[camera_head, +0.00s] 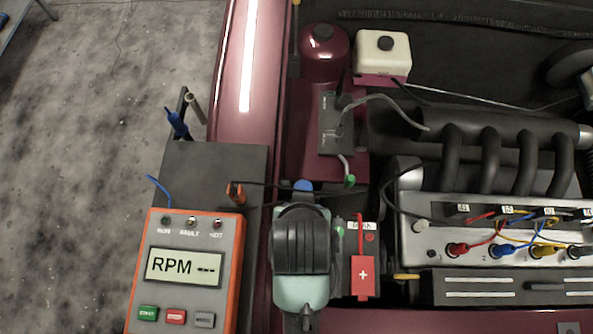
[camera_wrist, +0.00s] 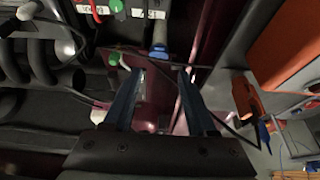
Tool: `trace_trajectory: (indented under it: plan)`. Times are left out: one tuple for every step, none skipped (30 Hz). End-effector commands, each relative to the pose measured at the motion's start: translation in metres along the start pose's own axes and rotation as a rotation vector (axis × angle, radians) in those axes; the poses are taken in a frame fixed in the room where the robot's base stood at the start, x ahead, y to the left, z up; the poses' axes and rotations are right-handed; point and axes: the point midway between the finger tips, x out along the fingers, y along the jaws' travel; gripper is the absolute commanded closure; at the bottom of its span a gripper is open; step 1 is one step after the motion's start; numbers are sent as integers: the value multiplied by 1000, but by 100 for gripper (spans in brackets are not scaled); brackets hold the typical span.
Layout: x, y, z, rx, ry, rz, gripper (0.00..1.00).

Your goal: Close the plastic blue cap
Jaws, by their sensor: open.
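A blue cap (camera_head: 303,187) shows just past the far end of my gripper (camera_head: 302,245) in the camera_head view. In the camera_wrist view the cap (camera_wrist: 158,51) sits at the end of a grey, tube-like part. It lies just beyond the gap between the two fingertips of my gripper (camera_wrist: 160,76). The fingers are apart with nothing between them. I cannot tell whether they touch the cap or how far the cap is open. My gripper's body hides the fingers and what lies below it in the camera_head view.
An orange tester reading RPM (camera_head: 183,265) stands left of my gripper. A red battery cover (camera_head: 363,275) is close on its right. A grey box with cables (camera_head: 336,125) and a cream reservoir (camera_head: 382,55) lie farther back. Engine pipes fill the right.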

Motion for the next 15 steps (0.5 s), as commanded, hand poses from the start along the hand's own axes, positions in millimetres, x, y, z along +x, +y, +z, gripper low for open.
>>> trace_trajectory:
  plan:
    - [7,0,1,0,-3,0,43]
    - [11,0,1,0,-3,0,43]
    - [18,0,2,0,-5,0,43]
    - [24,0,2,0,-4,0,43]
    - [29,0,2,0,-5,0,43]
    - [38,0,2,0,-5,-1,43]
    - [44,0,2,0,-5,-1,43]
    - [50,0,2,0,-5,-1,43]
    - [59,0,2,0,-4,-1,43]
    - [65,0,2,0,-6,-1,43]
    - [71,0,2,0,-4,-1,43]
    - [79,0,2,0,-4,-2,43]
    - [84,0,2,0,-4,-2,43]
    - [89,0,2,0,-5,-1,43]
    - [96,0,2,0,-4,-2,43]
